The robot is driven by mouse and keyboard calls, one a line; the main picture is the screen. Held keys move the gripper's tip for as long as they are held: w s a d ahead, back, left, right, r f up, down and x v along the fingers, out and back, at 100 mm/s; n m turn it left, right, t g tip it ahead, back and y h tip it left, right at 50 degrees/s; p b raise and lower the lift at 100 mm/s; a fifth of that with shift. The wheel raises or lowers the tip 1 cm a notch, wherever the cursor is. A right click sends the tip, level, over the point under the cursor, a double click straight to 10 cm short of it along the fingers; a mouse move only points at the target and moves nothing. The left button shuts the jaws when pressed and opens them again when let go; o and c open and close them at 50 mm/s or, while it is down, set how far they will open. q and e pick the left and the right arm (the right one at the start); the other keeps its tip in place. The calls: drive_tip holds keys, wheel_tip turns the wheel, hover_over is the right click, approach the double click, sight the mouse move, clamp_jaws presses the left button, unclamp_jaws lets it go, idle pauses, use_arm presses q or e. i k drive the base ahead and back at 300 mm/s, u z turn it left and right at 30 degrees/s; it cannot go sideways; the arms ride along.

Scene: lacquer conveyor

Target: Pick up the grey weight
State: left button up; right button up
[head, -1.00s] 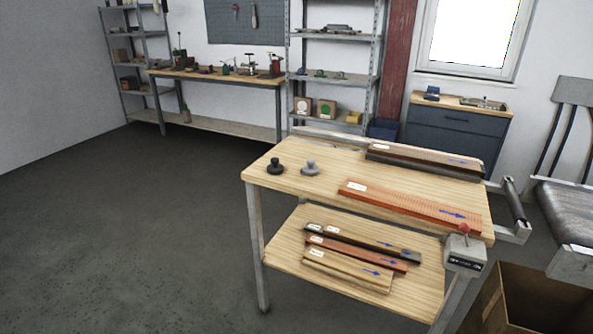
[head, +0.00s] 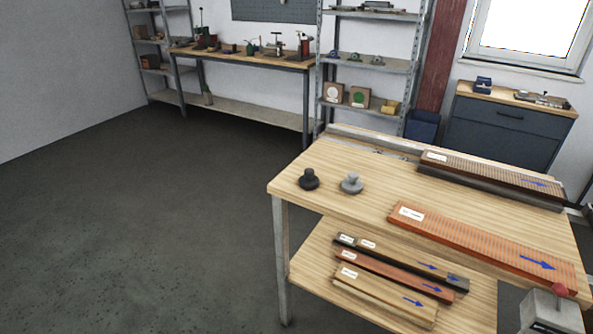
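The grey weight (head: 351,183) is a light grey knobbed disc standing upright on the wooden table top (head: 330,155), near its left end. A black weight (head: 309,180) of similar shape stands just to its left, with a small gap between them. Neither of my grippers shows in the head view.
An orange ribbed board (head: 480,240) with a blue arrow lies right of the weights. A dark ribbed board (head: 490,178) lies along the back edge. Several boards lie on the lower shelf (head: 310,265). A grey box with a red knob (head: 552,312) is at the right corner. Floor (head: 150,220) on the left is clear.

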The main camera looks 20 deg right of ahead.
sight(351, 184)
drive_tip(key=z, duration=0.15)
drive_tip(key=i, duration=1.15)
drive_tip(key=z, duration=0.65)
